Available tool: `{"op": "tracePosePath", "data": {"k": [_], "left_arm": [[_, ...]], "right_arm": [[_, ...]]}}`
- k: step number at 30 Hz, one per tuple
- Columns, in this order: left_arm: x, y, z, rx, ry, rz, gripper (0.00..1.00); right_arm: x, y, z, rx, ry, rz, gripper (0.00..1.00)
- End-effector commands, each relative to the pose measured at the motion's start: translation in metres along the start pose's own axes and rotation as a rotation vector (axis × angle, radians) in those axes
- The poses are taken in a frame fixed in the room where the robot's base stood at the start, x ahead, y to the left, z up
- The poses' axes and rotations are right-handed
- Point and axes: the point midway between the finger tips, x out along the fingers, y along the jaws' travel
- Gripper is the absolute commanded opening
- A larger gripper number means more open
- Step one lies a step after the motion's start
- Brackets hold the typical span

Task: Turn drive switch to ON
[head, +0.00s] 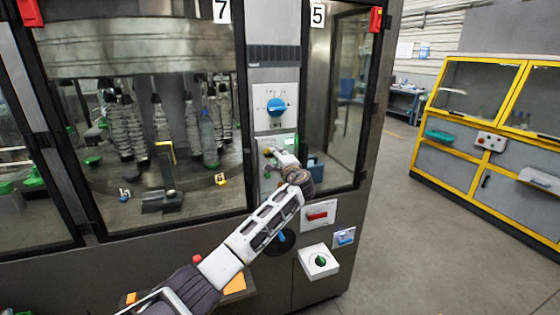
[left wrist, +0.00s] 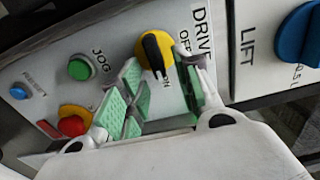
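The drive switch is a yellow round knob (left wrist: 155,48) with a black handle, below the DRIVE lettering in the left wrist view. The lower end of its handle lies near the ON mark; the OFF mark is to its right. My left gripper (left wrist: 160,72) is open, with green-padded fingers on either side of the handle's lower end. I cannot tell whether they touch it. In the head view my left gripper (head: 281,160) is at the control panel and hides much of it. My right gripper is not in view.
Beside the switch are a green JOG button (left wrist: 80,68), a red button on yellow (left wrist: 72,125) and a small blue button (left wrist: 19,91). A blue LIFT knob (head: 276,107) is above. A red switch (head: 318,215) and green knob box (head: 319,261) are below.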

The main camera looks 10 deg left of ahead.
Motion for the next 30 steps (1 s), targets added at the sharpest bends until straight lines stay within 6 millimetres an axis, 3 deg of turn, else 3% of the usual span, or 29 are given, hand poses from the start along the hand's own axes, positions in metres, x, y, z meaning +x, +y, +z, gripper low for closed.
{"op": "tracePosePath", "data": {"k": [11, 30], "left_arm": [[-0.017, 0.0, -0.001, 0.0, 0.001, 0.0, 0.33], [-0.087, 0.001, -0.001, 0.0, 0.002, 0.001, 0.33]], "right_arm": [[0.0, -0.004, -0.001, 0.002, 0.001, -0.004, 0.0], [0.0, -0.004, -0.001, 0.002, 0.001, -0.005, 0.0]]}}
